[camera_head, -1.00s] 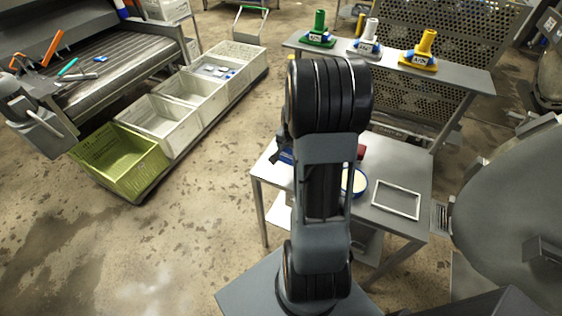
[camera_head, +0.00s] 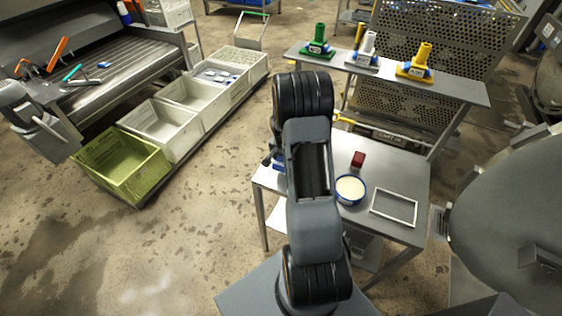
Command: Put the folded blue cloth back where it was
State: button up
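A small blue patch (camera_head: 279,166), possibly the folded blue cloth, shows at the left edge of the grey table, mostly hidden behind my arm. I cannot tell whether it lies on the table or is held. A dark piece beside it (camera_head: 268,160) may be part of my gripper; its fingers are not clear. A white rectangular outline (camera_head: 394,207) lies empty on the table's right side.
A shelf behind holds green (camera_head: 319,42), white (camera_head: 365,50) and yellow (camera_head: 417,64) stands. Several crates (camera_head: 124,165) line the left floor. A large grey rounded body (camera_head: 510,205) stands right.

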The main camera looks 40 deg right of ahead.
jog(key=shift+w+a+f, duration=0.2)
jog(key=shift+w+f, duration=0.65)
jog(key=shift+f, duration=0.15)
jog(key=shift+f+p, duration=0.45)
jog(key=shift+f, duration=1)
jog(key=o, duration=0.8)
jog(key=shift+o, duration=0.2)
